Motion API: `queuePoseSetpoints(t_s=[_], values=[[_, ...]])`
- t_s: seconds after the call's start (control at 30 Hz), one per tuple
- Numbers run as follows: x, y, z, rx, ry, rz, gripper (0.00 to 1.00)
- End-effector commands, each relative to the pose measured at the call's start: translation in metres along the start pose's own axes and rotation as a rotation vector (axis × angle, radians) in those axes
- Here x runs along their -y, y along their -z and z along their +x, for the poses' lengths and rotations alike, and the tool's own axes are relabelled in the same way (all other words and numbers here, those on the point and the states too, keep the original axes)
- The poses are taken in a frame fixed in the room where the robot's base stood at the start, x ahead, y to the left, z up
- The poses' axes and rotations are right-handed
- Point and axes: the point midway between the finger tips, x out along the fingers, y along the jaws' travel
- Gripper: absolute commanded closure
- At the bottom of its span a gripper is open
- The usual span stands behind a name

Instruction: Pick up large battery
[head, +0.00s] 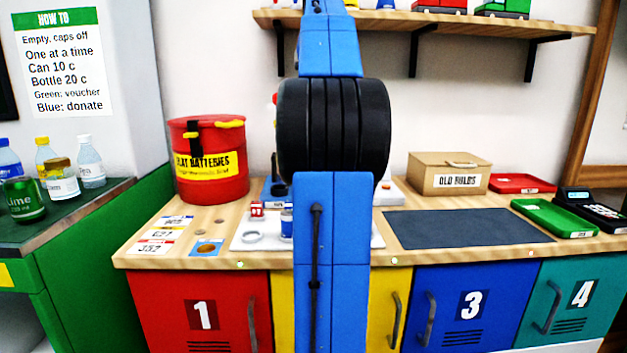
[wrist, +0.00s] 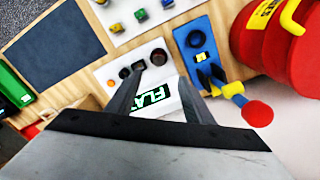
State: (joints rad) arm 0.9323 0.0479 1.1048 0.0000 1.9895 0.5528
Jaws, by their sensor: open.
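A blue cylinder with a pale end (head: 287,222), perhaps the large battery, stands on the white tray (head: 376,240) in the head view, partly hidden by my arm. A smaller red-and-white piece (head: 257,209) is left of it. In the wrist view several small coloured pieces sit on the white tray (wrist: 152,30) at the top; I cannot tell which is the large battery. My gripper (wrist: 160,85) is open, its fingers apart over a white device with a lit display (wrist: 155,97) reading "FLA". The jaws look empty. In the head view my arm hides the gripper.
A red "Flat batteries" bucket (head: 209,185) stands left on the counter, beside a blue fixture (wrist: 195,40) with a red-knobbed lever (wrist: 257,113). A cardboard box (head: 448,178), a dark mat (head: 465,227) and a green tray (head: 553,217) are to the right. The mat is clear.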

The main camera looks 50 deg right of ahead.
Motion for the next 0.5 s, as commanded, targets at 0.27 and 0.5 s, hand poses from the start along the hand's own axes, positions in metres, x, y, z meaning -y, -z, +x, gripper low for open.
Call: queuePoseSetpoints(t_s=[0.27, 0.5], values=[[-0.001, -0.001, 0.045, 0.002, -0.001, -0.001, 0.53], [-0.001, -0.001, 0.087, 0.001, -0.001, -0.001, 0.53]])
